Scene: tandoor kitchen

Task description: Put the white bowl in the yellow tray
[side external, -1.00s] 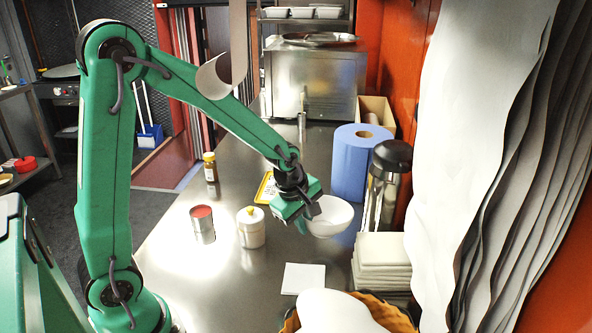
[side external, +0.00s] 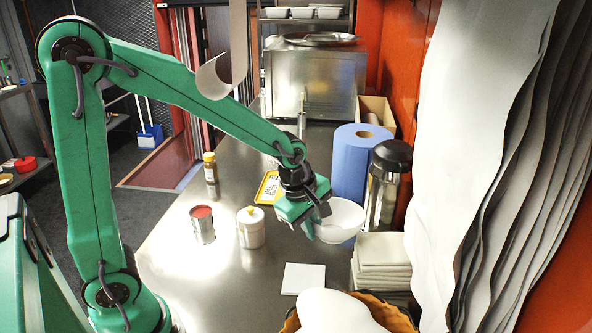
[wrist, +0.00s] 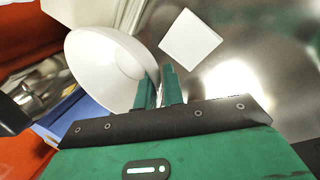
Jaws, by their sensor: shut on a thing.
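My gripper (side external: 316,222) is shut on the rim of the white bowl (side external: 345,222) and holds it tilted above the steel counter. The wrist view also shows the bowl (wrist: 88,65), with its rim at the green fingers of my gripper (wrist: 158,88). The yellow tray (side external: 262,196) lies flat on the counter behind and left of my gripper, partly hidden by it. A white patch with dark marks shows inside its yellow edge. The tray is not seen in the wrist view.
A blue paper roll (side external: 350,170) and a dark-topped flask (side external: 384,205) stand close behind the bowl. Folded white cloths (side external: 382,255) are stacked at right. A lidded jar (side external: 251,230), a can (side external: 202,226) and a small bottle (side external: 210,172) stand at left. A white square (side external: 303,278) lies in front.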

